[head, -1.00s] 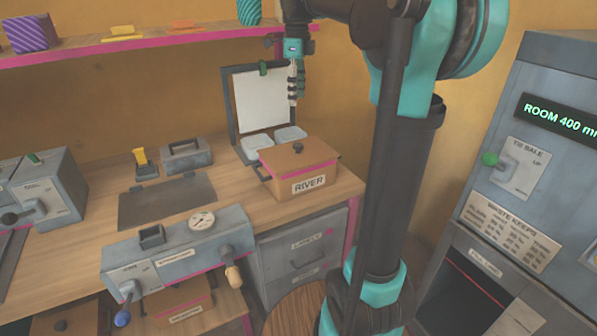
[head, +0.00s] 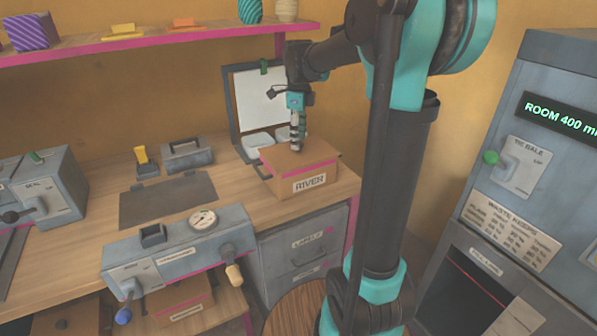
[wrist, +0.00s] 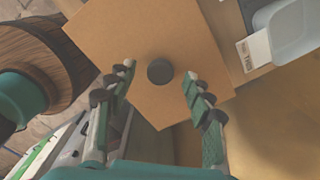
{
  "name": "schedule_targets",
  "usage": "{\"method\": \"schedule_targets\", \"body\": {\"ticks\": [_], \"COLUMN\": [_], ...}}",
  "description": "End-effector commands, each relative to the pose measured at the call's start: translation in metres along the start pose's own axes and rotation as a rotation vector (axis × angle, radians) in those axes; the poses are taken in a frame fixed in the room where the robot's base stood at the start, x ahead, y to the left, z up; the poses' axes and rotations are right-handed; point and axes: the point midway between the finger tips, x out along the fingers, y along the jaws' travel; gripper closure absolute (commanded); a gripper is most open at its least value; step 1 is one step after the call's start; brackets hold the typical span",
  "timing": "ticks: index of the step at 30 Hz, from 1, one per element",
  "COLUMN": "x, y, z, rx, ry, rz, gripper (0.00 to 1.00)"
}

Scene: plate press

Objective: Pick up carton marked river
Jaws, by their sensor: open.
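The carton marked RIVER (head: 305,180) is a brown box with a pink band under its lid, standing on the right end of the workbench. Its top also shows in the wrist view (wrist: 150,35), with a round dark knob (wrist: 160,71) on it.
An open-lidded case with white trays (head: 259,141) stands right behind the carton. A grey gauge unit (head: 180,253) sits at the bench front, left of the carton. A pink-edged shelf (head: 150,40) runs above. The dark mat (head: 168,200) is bare.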

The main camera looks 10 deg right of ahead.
Motion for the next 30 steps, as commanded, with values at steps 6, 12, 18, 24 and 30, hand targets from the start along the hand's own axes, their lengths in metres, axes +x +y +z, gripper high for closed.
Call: {"method": "schedule_targets", "body": {"ticks": [6, 12, 18, 24, 30], "x": [0.0128, 0.0125, 0.0123, 0.0122, 0.012], "y": [0.0001, 0.0, -0.0001, -0.0001, 0.0], "z": [0.0, 0.0, 0.0, 0.0, 0.0], "rx": [0.0, 0.0, 0.0, 0.0, 0.0], "ry": [0.0, 0.0, 0.0, 0.0, 0.0], "rz": [0.0, 0.0, 0.0, 0.0, 0.0], "gripper": [0.48, 0.53, 0.78, 1.0, 1.0]}}
